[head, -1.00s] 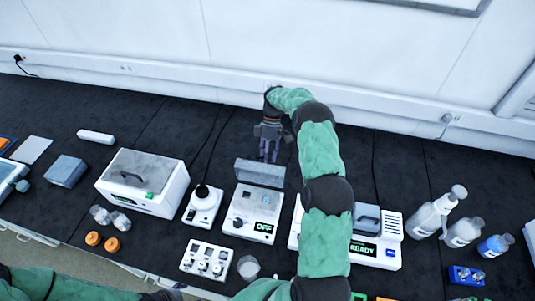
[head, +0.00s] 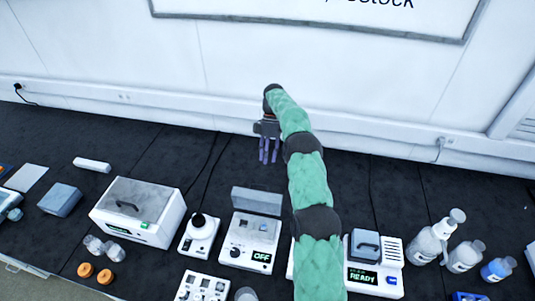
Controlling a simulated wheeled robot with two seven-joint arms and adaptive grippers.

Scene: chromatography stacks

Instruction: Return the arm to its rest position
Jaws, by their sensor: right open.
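My right arm, in a green sleeve with black joints, reaches up from the bottom of the head view toward the wall. Its gripper (head: 269,150) is open and empty, with purple fingers pointing down. It hangs behind the raised lid of the small device that reads OFF (head: 249,244), apart from that device as far as the view shows. My left gripper is not in view.
A white box with a clear lid (head: 170,213) and a small round-topped device (head: 200,233) stand to the left. A device reading READY (head: 391,271) is partly hidden behind my arm. Bottles (head: 427,246) stand at right. Black bench space lies toward the wall.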

